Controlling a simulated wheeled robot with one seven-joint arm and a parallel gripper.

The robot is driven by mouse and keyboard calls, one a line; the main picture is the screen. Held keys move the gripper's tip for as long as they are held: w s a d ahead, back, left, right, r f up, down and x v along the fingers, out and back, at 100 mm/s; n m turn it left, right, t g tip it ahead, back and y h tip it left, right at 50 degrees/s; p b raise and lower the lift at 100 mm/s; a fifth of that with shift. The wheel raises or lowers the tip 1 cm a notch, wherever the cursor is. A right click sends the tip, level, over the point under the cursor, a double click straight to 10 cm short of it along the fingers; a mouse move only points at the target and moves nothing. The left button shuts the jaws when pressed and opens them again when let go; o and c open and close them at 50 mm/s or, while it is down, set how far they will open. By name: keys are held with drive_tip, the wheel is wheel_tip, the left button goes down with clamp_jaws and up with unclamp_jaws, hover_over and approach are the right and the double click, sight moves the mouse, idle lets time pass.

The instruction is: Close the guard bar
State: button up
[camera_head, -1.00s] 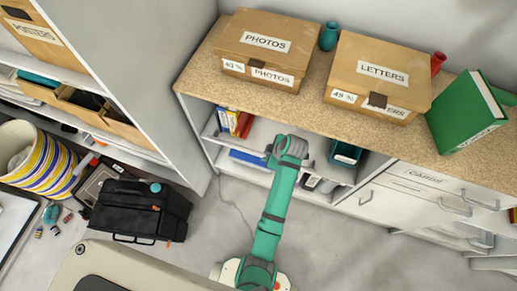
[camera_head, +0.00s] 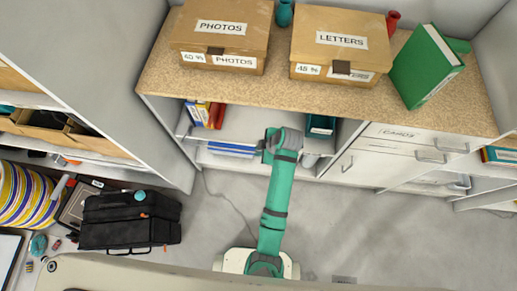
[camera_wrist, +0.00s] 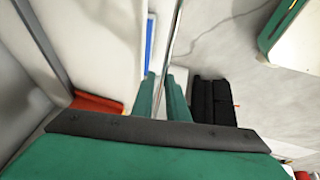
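My gripper (camera_wrist: 163,74) shows in the wrist view as two green fingers standing a little apart, with a narrow gap between them. A thin pale bar or edge (camera_wrist: 176,25) runs down from the top of that view into this gap. It may be the guard bar; I cannot tell for sure, and I see no clear grip on it. In the head view my green arm reaches up to the open shelf under the counter, and its grey wrist hides the fingers. No guard bar can be made out clearly in the head view.
The photos box (camera_head: 222,33), letters box (camera_head: 340,42) and green binder (camera_head: 425,65) stand on the counter. A black case (camera_head: 130,220) is on the floor at left. Floor right of my arm is clear.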

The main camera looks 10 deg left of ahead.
drive_tip(key=s+d+r, duration=0.4)
drive_tip(key=s, duration=0.6)
drive_tip(key=shift+r, duration=0.4)
idle(0.8)
drive_tip(key=shift+d, duration=0.1)
